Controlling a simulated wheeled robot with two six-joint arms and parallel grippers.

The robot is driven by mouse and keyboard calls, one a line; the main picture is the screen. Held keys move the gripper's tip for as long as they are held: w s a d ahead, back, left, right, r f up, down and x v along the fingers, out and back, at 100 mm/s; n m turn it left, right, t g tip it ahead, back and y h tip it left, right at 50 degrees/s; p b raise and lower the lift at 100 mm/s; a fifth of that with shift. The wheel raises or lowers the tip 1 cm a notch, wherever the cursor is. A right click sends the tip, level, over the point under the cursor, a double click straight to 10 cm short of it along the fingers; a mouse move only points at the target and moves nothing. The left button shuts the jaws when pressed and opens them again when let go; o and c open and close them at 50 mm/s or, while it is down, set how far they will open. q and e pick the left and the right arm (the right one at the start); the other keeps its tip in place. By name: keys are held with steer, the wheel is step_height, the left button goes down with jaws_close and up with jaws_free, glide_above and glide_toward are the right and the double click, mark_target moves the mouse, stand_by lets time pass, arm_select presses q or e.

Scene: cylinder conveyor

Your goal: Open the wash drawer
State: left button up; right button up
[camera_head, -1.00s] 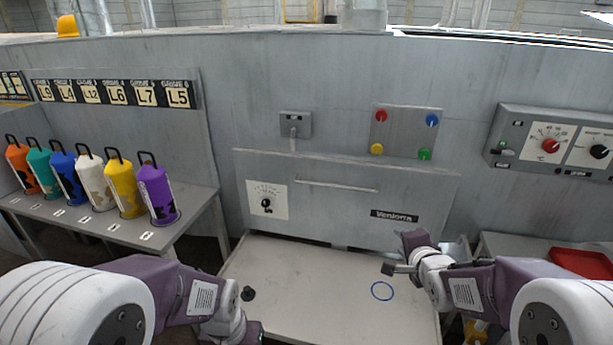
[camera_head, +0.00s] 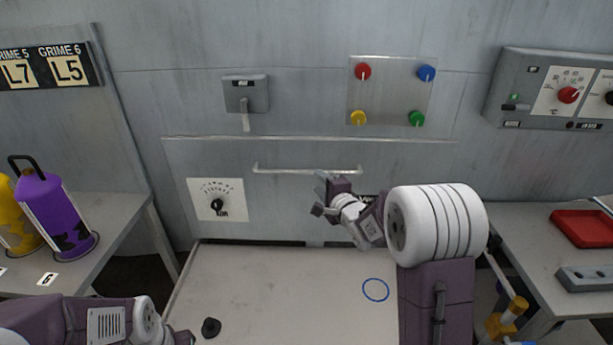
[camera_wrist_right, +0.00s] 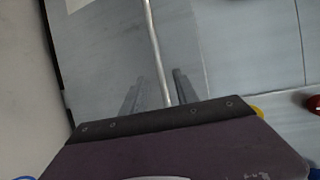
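The wash drawer (camera_head: 280,210) is a wide grey panel in the back wall, shut, with a dial plate at its left. Its handle (camera_head: 300,170) is a thin horizontal metal bar near the top. My right gripper (camera_head: 321,196) is open and empty, in front of the panel just below the handle's right half. In the right wrist view the bar (camera_wrist_right: 155,45) runs between the two dark fingers (camera_wrist_right: 157,95); whether it is within their reach I cannot tell. My left gripper (camera_head: 182,338) is low at the left, mostly cut off by the frame's bottom edge.
A pale table top (camera_head: 270,285) with a blue ring (camera_head: 375,289) and a black knob (camera_head: 211,327) lies below the panel. A lever box (camera_head: 245,95) and a four-knob panel (camera_head: 390,90) are above. A purple bottle (camera_head: 55,215) stands left; a red tray (camera_head: 583,228) lies right.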

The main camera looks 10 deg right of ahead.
mark_target(309, 173)
steer(key=x, duration=0.9)
steer(key=shift+w+f+b, duration=0.15)
steer(key=shift+w+b, duration=0.1)
steer(key=shift+b, duration=0.05)
steer(key=shift+c, duration=0.4)
jaws_close()
stand_by(0.5)
